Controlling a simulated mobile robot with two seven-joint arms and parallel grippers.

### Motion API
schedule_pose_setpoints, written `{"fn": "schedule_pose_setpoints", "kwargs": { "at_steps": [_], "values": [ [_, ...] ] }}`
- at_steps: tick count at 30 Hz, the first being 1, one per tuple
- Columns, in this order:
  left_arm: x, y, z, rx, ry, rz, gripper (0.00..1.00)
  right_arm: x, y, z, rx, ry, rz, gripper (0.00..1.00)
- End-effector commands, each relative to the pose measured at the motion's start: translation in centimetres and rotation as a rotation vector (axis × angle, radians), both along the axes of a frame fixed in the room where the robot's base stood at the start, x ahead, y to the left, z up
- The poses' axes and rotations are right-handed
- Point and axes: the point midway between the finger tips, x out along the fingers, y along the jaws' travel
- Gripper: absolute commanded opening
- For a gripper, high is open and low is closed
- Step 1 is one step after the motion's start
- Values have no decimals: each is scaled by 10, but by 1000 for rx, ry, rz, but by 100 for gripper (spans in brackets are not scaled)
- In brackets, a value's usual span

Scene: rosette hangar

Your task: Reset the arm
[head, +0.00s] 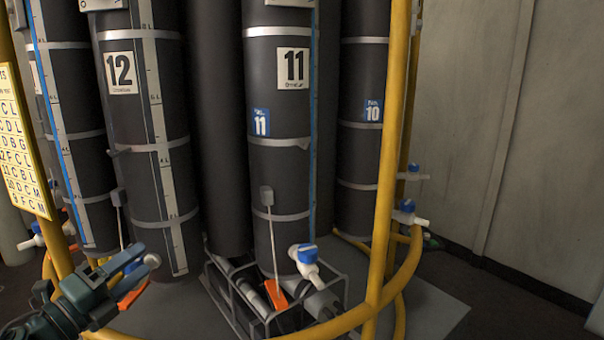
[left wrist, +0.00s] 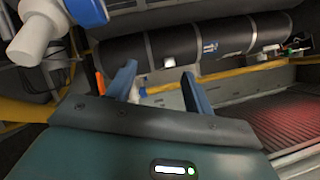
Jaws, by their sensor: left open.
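My left gripper (head: 122,279) is at the lower left of the head view. It is dark teal and points toward the foot of the dark column marked 12 (head: 170,205). In the left wrist view my left gripper (left wrist: 157,84) shows two spread blue-grey fingers with nothing held between them. A blue-and-white valve (head: 148,261) shows close beside the fingers in the head view. I cannot tell whether they touch. A large blue-and-white valve end (left wrist: 45,30) fills the upper left of the left wrist view. My right gripper is in neither view.
A yellow rail frame (head: 388,165) curves around the columns in front of me. The column marked 11 (head: 280,180) has a blue-and-white valve (head: 304,258) and an orange tag (head: 276,293) at its foot. A wire rack (head: 237,302) stands below. Open floor and a plain wall (head: 490,110) lie right.

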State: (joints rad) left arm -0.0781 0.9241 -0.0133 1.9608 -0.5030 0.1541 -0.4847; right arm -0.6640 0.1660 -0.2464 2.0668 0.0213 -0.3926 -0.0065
Motion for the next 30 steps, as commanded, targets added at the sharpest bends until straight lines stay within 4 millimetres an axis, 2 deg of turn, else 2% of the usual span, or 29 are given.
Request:
{"fn": "schedule_pose_setpoints", "kwargs": {
  "at_steps": [1,3,5,6,9,12,15,19,22,27,30],
  "values": [
    [-9,-10,-40,-174,123,24,52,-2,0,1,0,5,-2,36],
    [-24,-22,-90,-401,285,69,52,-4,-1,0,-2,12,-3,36],
    [-41,-35,-131,-588,423,117,52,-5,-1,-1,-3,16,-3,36],
    [-55,-45,-157,-709,512,151,52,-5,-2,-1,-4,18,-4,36],
    [-93,-75,-214,-998,730,248,52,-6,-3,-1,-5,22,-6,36],
    [-135,-107,-257,-1252,920,348,52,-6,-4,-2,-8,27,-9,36],
    [-170,-136,-284,-1449,1066,437,52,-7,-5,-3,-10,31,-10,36],
    [-198,-161,-301,-1604,1179,513,52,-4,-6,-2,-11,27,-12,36],
    [-207,-169,-306,-1653,1214,537,52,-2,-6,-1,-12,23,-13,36],
    [-208,-170,-307,-1658,1220,541,52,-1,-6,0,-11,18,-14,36],
    [-208,-170,-307,-1657,1218,540,45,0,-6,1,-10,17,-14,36]
  ]
}}
